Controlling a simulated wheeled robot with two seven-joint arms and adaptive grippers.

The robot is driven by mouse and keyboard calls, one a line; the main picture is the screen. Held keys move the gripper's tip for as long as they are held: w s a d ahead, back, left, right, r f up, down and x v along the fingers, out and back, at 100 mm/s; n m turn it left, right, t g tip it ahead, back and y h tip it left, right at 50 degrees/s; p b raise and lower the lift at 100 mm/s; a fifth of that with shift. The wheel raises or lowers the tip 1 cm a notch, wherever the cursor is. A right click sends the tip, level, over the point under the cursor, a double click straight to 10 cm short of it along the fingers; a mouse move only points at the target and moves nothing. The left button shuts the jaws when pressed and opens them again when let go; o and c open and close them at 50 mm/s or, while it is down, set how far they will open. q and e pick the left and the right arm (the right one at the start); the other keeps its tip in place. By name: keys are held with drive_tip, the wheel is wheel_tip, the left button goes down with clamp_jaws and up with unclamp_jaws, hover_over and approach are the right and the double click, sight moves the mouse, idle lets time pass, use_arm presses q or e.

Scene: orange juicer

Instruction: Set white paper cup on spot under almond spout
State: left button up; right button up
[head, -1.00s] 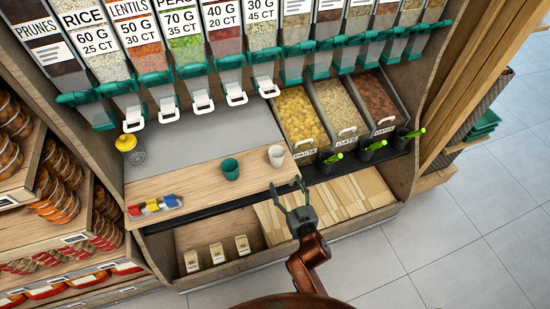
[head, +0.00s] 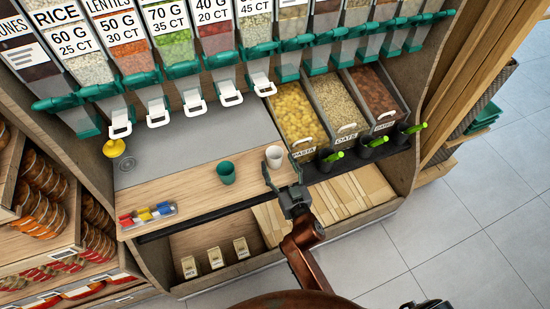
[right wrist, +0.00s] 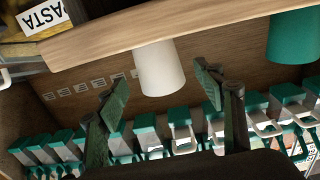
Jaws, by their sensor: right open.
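The white paper cup (head: 274,154) stands upright near the front edge of the wooden counter, beside the green cup (head: 226,172). My right gripper (head: 283,176) is open, just in front of the white cup at the counter edge. In the right wrist view, which looks upside down, the white cup (right wrist: 160,68) appears ahead between the open fingers (right wrist: 163,95); I see no clear contact. Dispensers with white-handled spouts (head: 193,102) and others with green spouts (head: 318,60) hang above the counter. No almond label is readable. My left gripper is not in view.
Bins of pasta (head: 299,112), oats and a brown food stand right of the cup. A tray of colored items (head: 147,214) and a yellow-topped object (head: 114,148) are on the left. The grey surface (head: 200,142) below the white-handled spouts is mostly clear.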

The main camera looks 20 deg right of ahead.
sight(278, 162)
drive_tip(key=w+b, duration=0.1)
drive_tip(key=w, duration=0.3)
drive_tip(key=shift+a, duration=0.1)
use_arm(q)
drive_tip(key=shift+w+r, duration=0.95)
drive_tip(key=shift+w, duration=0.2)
use_arm(e)
drive_tip(key=shift+c, duration=0.2)
drive_tip(key=c, duration=0.9)
drive_tip(key=shift+r, duration=0.2)
